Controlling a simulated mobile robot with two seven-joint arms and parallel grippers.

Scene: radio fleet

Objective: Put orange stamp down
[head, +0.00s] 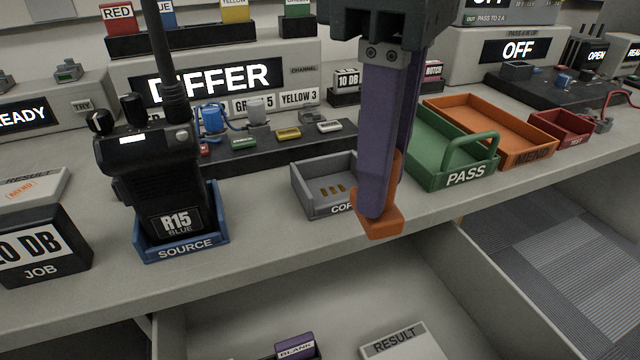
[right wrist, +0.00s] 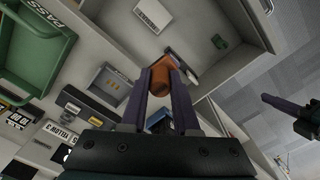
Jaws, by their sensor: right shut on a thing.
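My right gripper (head: 378,205) is shut on the orange stamp (head: 383,226) and holds it in front of the grey COPY tray, near the counter's front edge. The stamp (right wrist: 158,72) also shows between the purple fingertips (right wrist: 160,80) in the right wrist view. It looks apart from any surface, over the open drawer (head: 390,285), though its exact height is hard to tell. My left gripper (right wrist: 280,105) shows only partly at the right of the right wrist view, and its opening is unclear.
The drawer holds a white RESULT block (head: 403,342) and a purple BLANK item (head: 295,346). On the counter stand the blue SOURCE tray (head: 180,247) with a black radio (head: 150,170), the COPY tray (head: 312,199), the green PASS tray (head: 440,172) and the orange MEND tray (head: 490,125).

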